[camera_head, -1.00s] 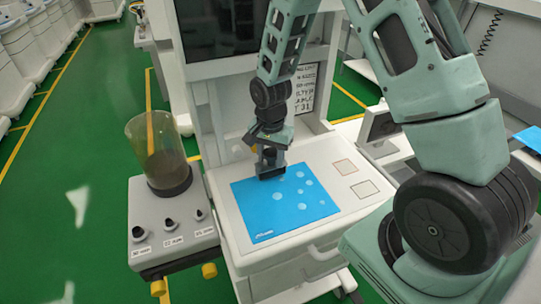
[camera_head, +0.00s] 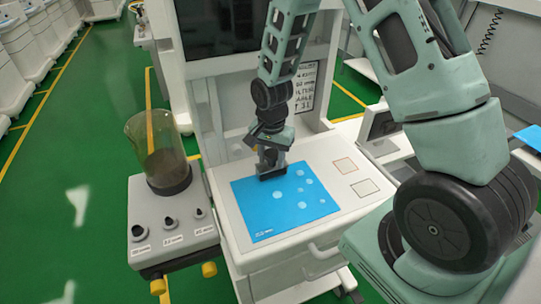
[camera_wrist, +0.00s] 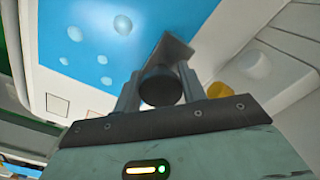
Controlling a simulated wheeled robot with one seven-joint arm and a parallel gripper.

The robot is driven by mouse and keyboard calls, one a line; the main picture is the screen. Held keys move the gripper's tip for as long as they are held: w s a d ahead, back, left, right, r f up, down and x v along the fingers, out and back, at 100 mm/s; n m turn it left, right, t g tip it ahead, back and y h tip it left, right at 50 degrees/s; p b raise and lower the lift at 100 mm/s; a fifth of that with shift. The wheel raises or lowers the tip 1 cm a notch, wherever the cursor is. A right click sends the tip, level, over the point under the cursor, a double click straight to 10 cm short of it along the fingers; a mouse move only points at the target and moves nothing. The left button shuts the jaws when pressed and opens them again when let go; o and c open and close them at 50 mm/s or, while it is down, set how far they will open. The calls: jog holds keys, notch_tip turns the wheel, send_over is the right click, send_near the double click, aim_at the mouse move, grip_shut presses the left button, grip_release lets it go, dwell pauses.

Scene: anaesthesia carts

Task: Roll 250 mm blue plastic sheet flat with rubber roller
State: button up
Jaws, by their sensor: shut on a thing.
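The blue plastic sheet (camera_head: 262,220) lies on the white cart top, with several pale round bubble-like spots on its middle and right part; it also shows in the wrist view (camera_wrist: 85,20). My gripper (camera_head: 270,158) is over the sheet's back edge, pointing down. It is shut on the rubber roller (camera_head: 271,175), whose dark lower part is at the sheet near that edge. I cannot tell whether it touches. In the wrist view, the roller's round dark handle end (camera_wrist: 158,86) sits between my fingers (camera_wrist: 160,92), and a grey flat part extends beyond it.
Two outlined squares (camera_head: 364,187) mark the bare cart top right of the sheet. A clear jar (camera_head: 160,150) stands on a knobbed box at the left. A dark screen panel (camera_head: 240,28) rises behind, with a text label beside it.

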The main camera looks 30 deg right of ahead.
jog(key=shift+s+a, duration=0.2)
jog(key=shift+s, duration=0.75)
jog(key=shift+s+a, duration=0.2)
jog(key=shift+s, duration=0.8)
jog(key=shift+s+a, duration=0.2)
jog(key=shift+s, duration=0.75)
jog(key=shift+s, duration=0.1)
jog(key=shift+s+a+f, duration=0.1)
jog(key=shift+s+a, duration=0.05)
jog(key=shift+s, duration=0.45)
jog(key=shift+s+a, duration=0.1)
jog(key=shift+s, duration=0.45)
jog(key=shift+s+a+r, duration=0.1)
jog(key=shift+s+a, duration=0.1)
jog(key=shift+s, duration=0.75)
jog(key=shift+s+a+r, duration=0.1)
jog(key=shift+s+a, duration=0.05)
jog(key=shift+s, duration=0.75)
jog(key=shift+r+p, duration=0.1)
jog(key=shift+p, duration=0.25)
jog(key=p, duration=0.4)
jog(key=shift+s+a, duration=0.1)
jog(key=shift+s+a+p, duration=0.15)
jog(key=shift+s+p, duration=0.7)
jog(key=shift+p, duration=2.1)
jog(key=shift+s+f, duration=0.25)
